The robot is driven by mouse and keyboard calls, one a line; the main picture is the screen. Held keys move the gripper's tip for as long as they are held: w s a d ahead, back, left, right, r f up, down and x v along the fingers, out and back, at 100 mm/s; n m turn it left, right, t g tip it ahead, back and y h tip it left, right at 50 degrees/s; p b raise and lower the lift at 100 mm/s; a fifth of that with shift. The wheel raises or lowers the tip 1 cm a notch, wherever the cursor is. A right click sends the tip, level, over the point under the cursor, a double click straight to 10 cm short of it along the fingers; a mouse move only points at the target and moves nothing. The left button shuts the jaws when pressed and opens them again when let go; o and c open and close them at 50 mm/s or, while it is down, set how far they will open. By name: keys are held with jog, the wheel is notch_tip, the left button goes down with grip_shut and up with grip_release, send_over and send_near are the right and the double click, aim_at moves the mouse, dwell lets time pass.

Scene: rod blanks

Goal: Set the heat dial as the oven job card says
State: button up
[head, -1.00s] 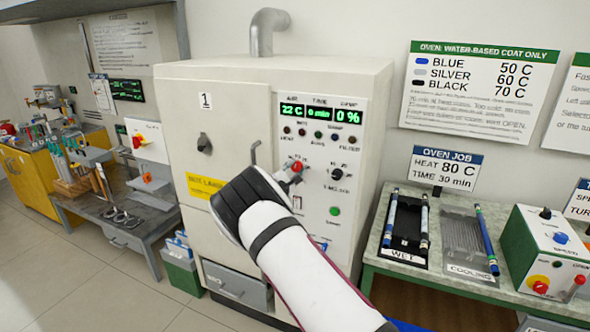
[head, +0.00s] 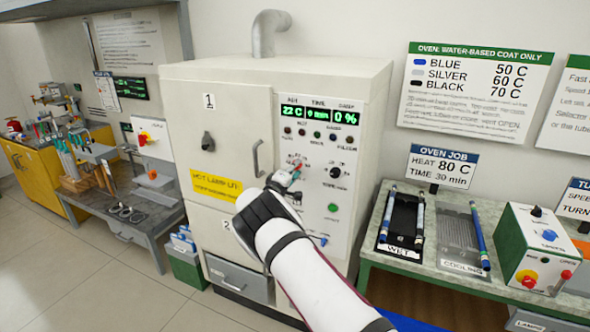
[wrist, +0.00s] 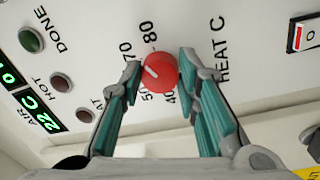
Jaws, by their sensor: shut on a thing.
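The red heat dial (wrist: 160,73) is on the oven's control panel. In the wrist view its white mark points up and left, roughly toward the 70; the exact setting is hard to tell. Printed numbers 40, 50, 70 and 80 show around it, beside "HEAT C". My gripper (wrist: 160,75) is shut on the dial, one teal finger on each side. In the head view my gripper (head: 286,178) reaches the panel and partly covers the dial. The oven job card (head: 441,167) reads heat 80 C, time 30 min.
The oven (head: 225,130) has a display (head: 321,114) showing 22 C, 0 min and 0 %. A coat card (head: 474,92) lists blue 50, silver 60, black 70 C. Wet (head: 396,249) and cooling (head: 461,266) trays stand on the right bench. A rocker switch (wrist: 300,38) is near the dial.

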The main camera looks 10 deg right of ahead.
jog(key=m+p, duration=0.1)
jog(key=m, duration=0.4)
jog(key=shift+f, duration=0.15)
jog(key=shift+m, duration=0.5)
jog(key=o, duration=1.2)
jog(key=shift+c, duration=0.2)
jog(key=shift+a, duration=0.15)
jog(key=v, duration=1.1)
jog(key=shift+s+a, duration=0.3)
